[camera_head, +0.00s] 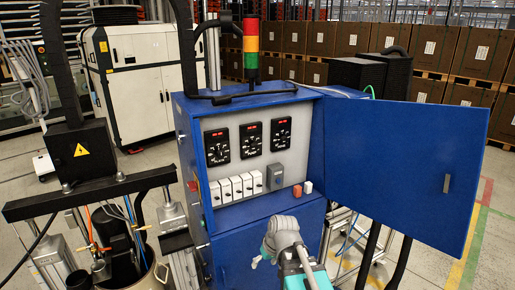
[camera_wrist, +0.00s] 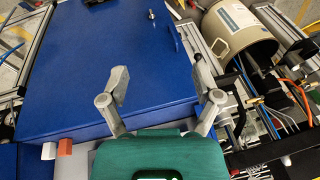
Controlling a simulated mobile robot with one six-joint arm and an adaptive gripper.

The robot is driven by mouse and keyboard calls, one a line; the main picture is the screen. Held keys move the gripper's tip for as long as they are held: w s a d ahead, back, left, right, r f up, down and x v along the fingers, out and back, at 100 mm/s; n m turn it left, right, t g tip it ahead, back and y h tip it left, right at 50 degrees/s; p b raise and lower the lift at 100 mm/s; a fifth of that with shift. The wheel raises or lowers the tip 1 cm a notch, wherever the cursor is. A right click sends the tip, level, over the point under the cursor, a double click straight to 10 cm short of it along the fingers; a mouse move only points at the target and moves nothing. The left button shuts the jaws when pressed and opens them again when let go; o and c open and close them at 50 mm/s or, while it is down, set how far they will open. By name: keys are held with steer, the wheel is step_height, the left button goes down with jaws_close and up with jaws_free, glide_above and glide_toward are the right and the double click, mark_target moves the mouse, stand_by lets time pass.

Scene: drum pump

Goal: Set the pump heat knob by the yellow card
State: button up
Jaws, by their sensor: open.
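The blue cabinet (camera_head: 255,245) stands open in the head view. Its pale panel holds three black dial units (camera_head: 217,147) with red displays; their markings are too small to read, and I cannot tell which one is the heat knob. I cannot make out a yellow card in either view. My gripper, in the wrist view (camera_wrist: 160,80), is open and empty, its two grey fingers spread over the blue cabinet (camera_wrist: 100,60). In the head view its teal body shows low, in front of the cabinet and below the panel, apart from the dials.
Below the dials are a row of white switches (camera_head: 226,189) and a grey switch (camera_head: 274,177). An orange block (camera_head: 297,190) and a white block (camera_head: 308,187) are at the panel's lower right. The open blue door (camera_head: 400,150) blocks the right. A drum (camera_head: 150,272) stands left.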

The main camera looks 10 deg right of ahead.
steer(key=w+a+r+n+t+y+p, duration=0.1)
steer(key=w+a+r+n+t+y, duration=0.15)
steer(key=w+r, duration=0.45)
steer(key=m+t+p, duration=0.1)
steer(key=t+p, duration=0.2)
steer(key=t, duration=1)
glide_toward(255, 148)
steer(key=v, duration=0.3)
steer(key=shift+s+d+r, duration=0.1)
steer(key=shift+s+d, duration=0.05)
steer(key=shift+d, duration=0.2)
steer(key=x, duration=1.4)
steer(key=shift+s+a, duration=0.1)
steer(key=shift+a, duration=0.05)
